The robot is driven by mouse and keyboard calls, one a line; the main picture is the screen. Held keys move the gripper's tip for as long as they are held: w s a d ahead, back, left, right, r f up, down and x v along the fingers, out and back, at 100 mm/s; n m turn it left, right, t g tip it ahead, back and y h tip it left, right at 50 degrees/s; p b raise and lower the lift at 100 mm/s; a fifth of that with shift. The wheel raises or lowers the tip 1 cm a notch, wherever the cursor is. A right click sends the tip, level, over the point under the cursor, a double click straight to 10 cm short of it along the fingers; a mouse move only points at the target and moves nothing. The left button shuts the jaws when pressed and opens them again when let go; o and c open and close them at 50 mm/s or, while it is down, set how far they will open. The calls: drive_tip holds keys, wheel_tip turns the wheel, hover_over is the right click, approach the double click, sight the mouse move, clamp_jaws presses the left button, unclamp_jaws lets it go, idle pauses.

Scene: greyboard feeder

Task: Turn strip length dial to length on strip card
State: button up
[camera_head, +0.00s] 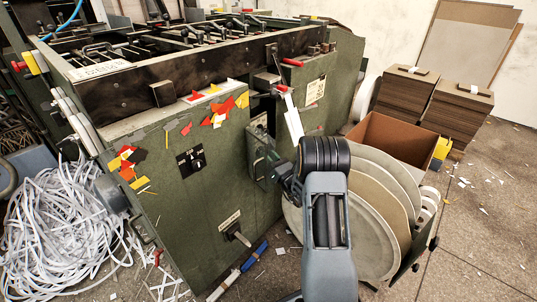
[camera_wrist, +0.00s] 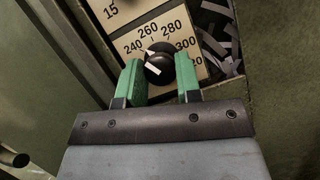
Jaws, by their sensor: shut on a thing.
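The strip length dial is a round black knob (camera_wrist: 160,63) with a white pointer mark, on a cream scale plate (camera_wrist: 185,30) in the wrist view. The numbers 240, 260, 280 and 300 show around it. The mark points to the upper left, about the 240 to 260 side; its exact reading is unclear. My gripper (camera_wrist: 159,78) has its green fingers on either side of the knob and is shut on it. In the head view my arm hides the dial. I cannot make out which card is the strip card.
The green machine (camera_head: 215,195) fills the left and middle of the head view. Large round discs (camera_head: 375,215) and a cardboard box (camera_head: 390,140) stand right of my arm. A pile of white strips (camera_head: 60,220) lies at left.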

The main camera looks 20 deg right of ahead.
drive_tip(key=shift+a+r+m+h+p, duration=0.1)
drive_tip(key=shift+m+h+p, duration=0.95)
drive_tip(key=shift+m, duration=0.8)
drive_tip(key=shift+m+h+p, duration=0.75)
drive_tip(key=shift+m+p, duration=0.55)
drive_tip(key=shift+m, duration=0.85)
drive_tip(key=o, duration=0.9)
